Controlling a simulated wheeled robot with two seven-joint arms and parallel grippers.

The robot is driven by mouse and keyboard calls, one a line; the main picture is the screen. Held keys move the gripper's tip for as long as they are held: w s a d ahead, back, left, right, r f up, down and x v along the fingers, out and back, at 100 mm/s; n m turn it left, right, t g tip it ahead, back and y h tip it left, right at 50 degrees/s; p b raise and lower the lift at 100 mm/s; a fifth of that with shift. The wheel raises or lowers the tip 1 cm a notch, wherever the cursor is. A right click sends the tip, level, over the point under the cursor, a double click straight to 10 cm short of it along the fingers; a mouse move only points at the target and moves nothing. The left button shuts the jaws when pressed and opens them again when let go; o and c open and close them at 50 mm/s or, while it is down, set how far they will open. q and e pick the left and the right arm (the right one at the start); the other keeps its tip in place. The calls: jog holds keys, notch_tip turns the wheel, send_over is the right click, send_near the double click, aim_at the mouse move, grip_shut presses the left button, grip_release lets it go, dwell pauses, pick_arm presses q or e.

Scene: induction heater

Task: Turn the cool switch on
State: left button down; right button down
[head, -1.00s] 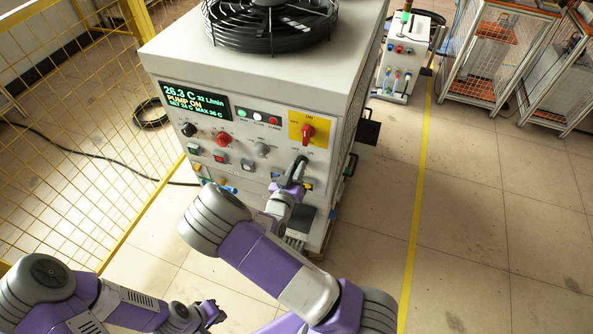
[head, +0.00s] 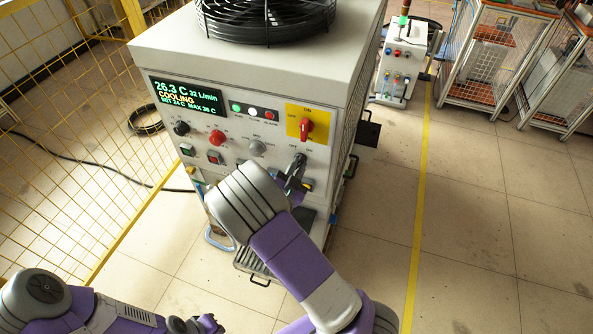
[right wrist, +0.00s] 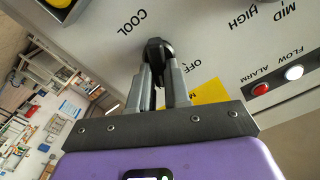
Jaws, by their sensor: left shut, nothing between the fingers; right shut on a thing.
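The cool switch (right wrist: 157,48) is a small black knob on the chiller's pale front panel, with COOL and OFF printed beside it in the right wrist view. My right gripper (right wrist: 158,68) is shut on this knob, one finger on each side. In the head view my right gripper (head: 297,166) is at the lower right of the panel and mostly covers the knob. The panel display (head: 187,95) reads 26.3 C and COOLING. My left gripper (head: 207,323) is shut and empty, low in the head view, away from the machine.
A red rotary switch (head: 306,126) on a yellow plate sits just above my right gripper. Other knobs and buttons lie to its left. A fan (head: 265,22) tops the machine. A yellow mesh fence (head: 75,120) stands left. The floor right of the machine is open.

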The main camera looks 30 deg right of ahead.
dwell(0.4)
jog(key=c, duration=1.1)
grip_release()
jog(key=v, duration=0.7)
jog(key=shift+s+a+p, duration=0.2)
jog(key=shift+a+p, duration=0.05)
jog(key=shift+p, duration=0.1)
jog(key=shift+f, duration=0.15)
